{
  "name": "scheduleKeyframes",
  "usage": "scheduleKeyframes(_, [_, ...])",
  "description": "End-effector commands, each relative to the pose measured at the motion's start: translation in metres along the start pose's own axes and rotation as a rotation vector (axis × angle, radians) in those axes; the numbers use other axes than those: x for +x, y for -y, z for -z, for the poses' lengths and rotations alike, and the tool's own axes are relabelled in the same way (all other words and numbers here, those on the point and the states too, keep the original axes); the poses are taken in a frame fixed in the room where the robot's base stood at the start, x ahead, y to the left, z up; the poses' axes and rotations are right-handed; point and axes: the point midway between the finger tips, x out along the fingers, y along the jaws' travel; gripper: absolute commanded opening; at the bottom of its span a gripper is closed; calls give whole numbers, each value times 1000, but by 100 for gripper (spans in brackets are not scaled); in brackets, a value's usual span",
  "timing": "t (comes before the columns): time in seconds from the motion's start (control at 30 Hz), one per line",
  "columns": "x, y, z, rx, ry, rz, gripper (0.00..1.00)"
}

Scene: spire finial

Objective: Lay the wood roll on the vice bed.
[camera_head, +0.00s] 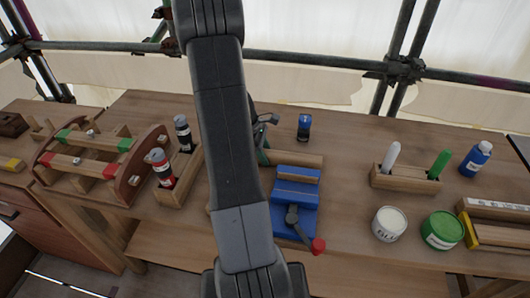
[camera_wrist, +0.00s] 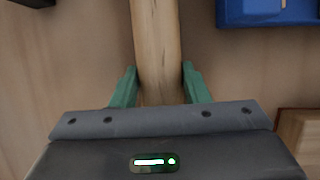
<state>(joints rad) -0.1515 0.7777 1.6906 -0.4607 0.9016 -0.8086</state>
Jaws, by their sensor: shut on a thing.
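The wood roll (camera_wrist: 158,45) is a pale, straight wooden cylinder. In the wrist view it runs up between the green fingertips of my gripper (camera_wrist: 158,78), which is shut on it. In the head view the roll (camera_head: 299,160) shows to the right of my arm, just behind the blue vice, and my arm hides its left part. I cannot tell whether it touches the tabletop. The blue vice (camera_head: 294,199) has a dark screw and a red-ended handle. A vice corner (camera_wrist: 268,14) shows at the wrist view's upper right.
A dark blue can (camera_head: 304,127) stands behind the roll. To the right are a wooden holder (camera_head: 404,180) with white and green sticks, a white tin (camera_head: 389,223), a green tin (camera_head: 442,230) and a blue bottle (camera_head: 476,158). A bottle rack (camera_head: 180,183) stands left of my arm.

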Motion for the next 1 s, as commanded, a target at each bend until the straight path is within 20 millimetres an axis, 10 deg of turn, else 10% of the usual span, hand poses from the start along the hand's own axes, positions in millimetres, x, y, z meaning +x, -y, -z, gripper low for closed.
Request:
scheduleKeyframes(0.27, [2, 0, 1, 0, 0, -1, 12])
scheduleKeyframes(0.3, [2, 0, 1, 0, 0, -1, 45])
scheduleKeyframes(0.4, [1, 0, 1, 0, 0, -1, 63])
scheduleKeyframes(0.77, [-4, 0, -1, 0, 0, -2, 63])
scheduleKeyframes(1.0, [-45, -1, 0, 1, -3, -7, 63])
